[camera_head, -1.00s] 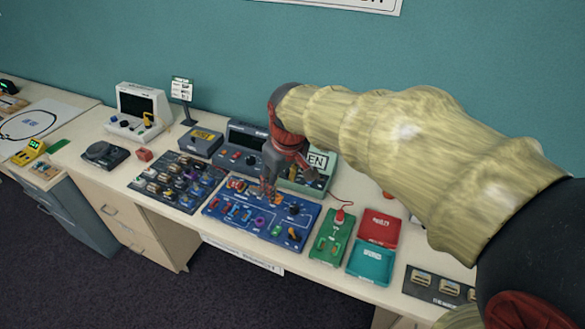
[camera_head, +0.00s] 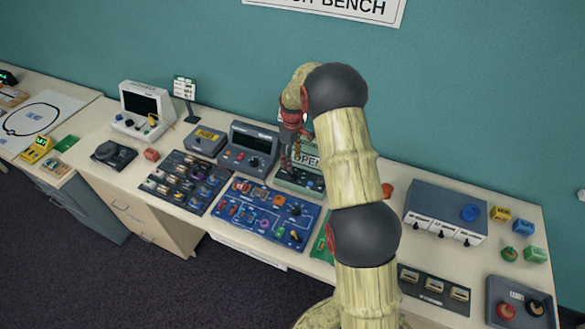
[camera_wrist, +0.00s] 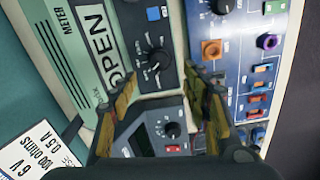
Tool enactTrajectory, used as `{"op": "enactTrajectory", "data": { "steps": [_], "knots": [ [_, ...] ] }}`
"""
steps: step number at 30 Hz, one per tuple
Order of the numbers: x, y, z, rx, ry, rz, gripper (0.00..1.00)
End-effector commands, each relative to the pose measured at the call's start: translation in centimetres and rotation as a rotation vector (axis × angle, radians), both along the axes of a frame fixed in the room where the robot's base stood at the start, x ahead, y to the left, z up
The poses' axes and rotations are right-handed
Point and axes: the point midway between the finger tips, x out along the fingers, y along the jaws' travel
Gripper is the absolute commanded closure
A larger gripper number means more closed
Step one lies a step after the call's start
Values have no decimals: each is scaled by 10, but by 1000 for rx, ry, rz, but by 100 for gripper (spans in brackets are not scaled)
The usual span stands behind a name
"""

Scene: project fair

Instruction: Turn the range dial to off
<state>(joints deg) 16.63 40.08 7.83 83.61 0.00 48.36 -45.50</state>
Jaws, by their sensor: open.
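The meter (camera_wrist: 85,50) is a green box with a large OPEN display, turned on its side in the wrist view. In the head view the meter (camera_head: 312,180) stands at the back of the bench, partly hidden by my arm. In the head view my gripper (camera_head: 291,164) is above the meter.
A grey unit (camera_head: 250,149) with its own knob (camera_wrist: 172,130) stands directly left of the meter. A blue panel (camera_head: 225,228) with several knobs and switches lies in front. A grey box (camera_head: 440,205) stands to the right. My arm hides part of the bench.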

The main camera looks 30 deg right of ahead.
Motion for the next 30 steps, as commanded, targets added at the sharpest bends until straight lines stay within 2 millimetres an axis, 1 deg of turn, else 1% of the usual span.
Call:
{"op": "enactTrajectory", "data": {
  "steps": [5,12,16,21,28,30],
  "knots": [
    [0,-1,-19,2,5,3,52],
    [-1,0,-56,2,5,2,52],
    [0,-1,-70,2,3,2,52],
    [0,-1,-79,1,3,2,52],
    [0,-1,-79,0,1,2,52],
    [0,-1,-79,0,1,2,55]
  ]
}}
